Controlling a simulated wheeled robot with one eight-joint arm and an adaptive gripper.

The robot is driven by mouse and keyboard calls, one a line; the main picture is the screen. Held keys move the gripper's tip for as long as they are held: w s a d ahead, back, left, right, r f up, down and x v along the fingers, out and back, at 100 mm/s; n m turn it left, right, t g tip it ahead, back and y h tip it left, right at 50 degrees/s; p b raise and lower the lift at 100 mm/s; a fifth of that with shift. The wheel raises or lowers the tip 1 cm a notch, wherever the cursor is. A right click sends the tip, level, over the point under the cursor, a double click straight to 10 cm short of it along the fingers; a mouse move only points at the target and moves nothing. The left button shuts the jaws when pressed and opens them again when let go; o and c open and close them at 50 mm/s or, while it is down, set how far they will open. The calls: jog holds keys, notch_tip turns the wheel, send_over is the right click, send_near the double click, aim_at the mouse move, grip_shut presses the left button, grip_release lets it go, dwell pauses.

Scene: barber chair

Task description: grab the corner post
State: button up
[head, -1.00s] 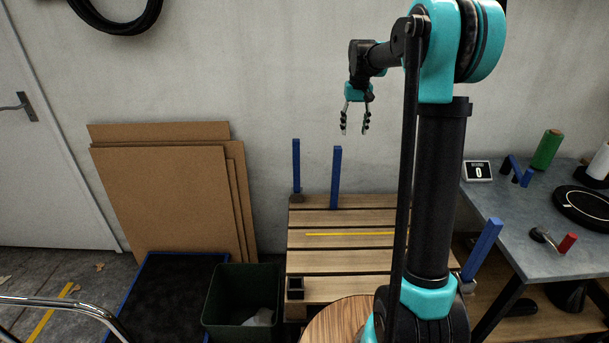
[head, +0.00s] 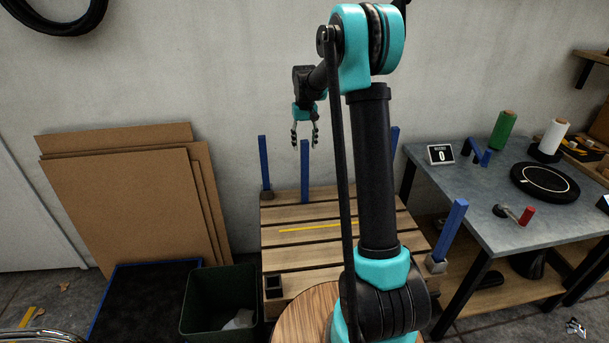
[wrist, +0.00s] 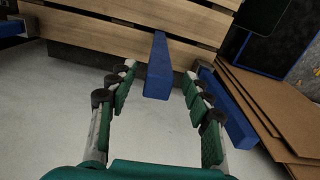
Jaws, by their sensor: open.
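A blue corner post (head: 305,178) stands upright on the slatted wooden pallet, towards its back. My gripper (head: 305,144) is open, with its fingertips at the level of the post's top in the head view. In the wrist view the same post (wrist: 158,70) shows between the two open fingers (wrist: 158,74), its near end pointing at the camera. The fingers do not visibly touch it. Other blue posts stand at the pallet's back left (head: 264,163), back right (head: 395,142) and, leaning, front right (head: 451,230). The front-left socket (head: 273,286) is empty.
The pallet (head: 278,240) carries a yellow strip (head: 318,227). Cardboard sheets (head: 120,200) lean on the wall at left, beside a dark green bin (head: 215,300). A grey workbench (head: 465,185) with several items stands at right. The wall is close behind the pallet.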

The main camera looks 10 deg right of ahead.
aim_at(305, 154)
jog(key=shift+w+d+f, duration=0.1)
jog(key=shift+w+f, duration=0.05)
jog(key=shift+f, duration=1.25)
jog(key=shift+w+f, duration=0.1)
jog(key=shift+f, duration=1.25)
grip_shut()
